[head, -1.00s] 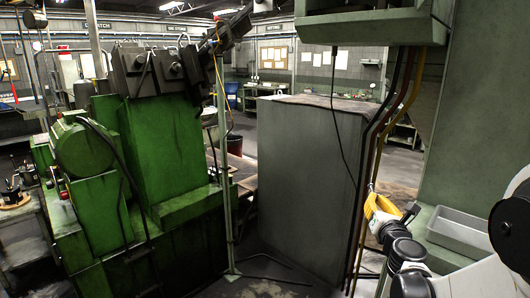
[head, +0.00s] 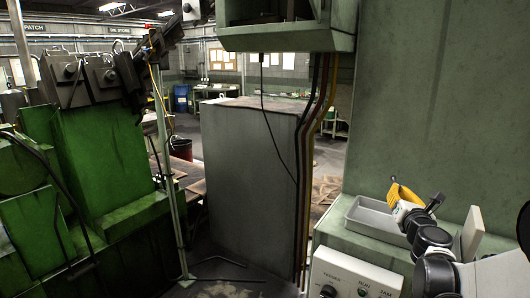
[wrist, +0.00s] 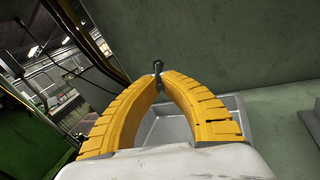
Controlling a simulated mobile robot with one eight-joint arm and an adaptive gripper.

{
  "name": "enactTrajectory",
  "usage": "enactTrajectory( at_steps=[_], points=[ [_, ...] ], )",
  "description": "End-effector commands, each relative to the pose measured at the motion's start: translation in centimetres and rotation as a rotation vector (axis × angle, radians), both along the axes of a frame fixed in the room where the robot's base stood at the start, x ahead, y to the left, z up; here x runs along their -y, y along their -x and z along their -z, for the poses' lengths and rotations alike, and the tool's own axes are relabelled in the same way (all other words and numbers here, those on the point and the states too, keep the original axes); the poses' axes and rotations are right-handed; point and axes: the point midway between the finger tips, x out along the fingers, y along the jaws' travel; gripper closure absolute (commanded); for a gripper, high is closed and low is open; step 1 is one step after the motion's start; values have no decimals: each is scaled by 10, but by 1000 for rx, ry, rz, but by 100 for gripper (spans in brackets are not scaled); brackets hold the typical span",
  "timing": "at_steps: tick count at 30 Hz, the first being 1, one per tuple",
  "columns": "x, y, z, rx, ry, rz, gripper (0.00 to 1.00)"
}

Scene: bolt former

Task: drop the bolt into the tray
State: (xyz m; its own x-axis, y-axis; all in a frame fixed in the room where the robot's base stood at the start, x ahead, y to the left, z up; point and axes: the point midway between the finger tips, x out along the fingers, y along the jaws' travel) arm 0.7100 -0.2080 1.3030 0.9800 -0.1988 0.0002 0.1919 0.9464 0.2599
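My gripper (head: 393,188) has yellow ribbed fingers and hangs above the grey tray (head: 358,222) in the head view. In the wrist view its fingertips (wrist: 159,76) are closed together on a dark bolt (wrist: 158,67). The bolt's head sticks up past the tips.
The tray sits on a pale green ledge against a tall green wall (head: 430,100). A control panel (head: 350,278) with a knob and lights is below its front. A grey cabinet (head: 250,190) and a green machine (head: 110,170) stand to the left. Cables (head: 312,130) run down the cabinet's right edge.

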Motion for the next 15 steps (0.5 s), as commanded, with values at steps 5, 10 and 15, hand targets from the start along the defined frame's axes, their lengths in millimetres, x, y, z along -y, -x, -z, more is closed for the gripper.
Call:
enactTrajectory(
  at_steps=[5, 10, 15],
  points=[
    [0, 0, 25, 0, 0, 0, 100],
    [0, 0, 45, 0, 0, 0, 100],
    [0, 0, 53, 0, 0, 0, 100]
  ],
)
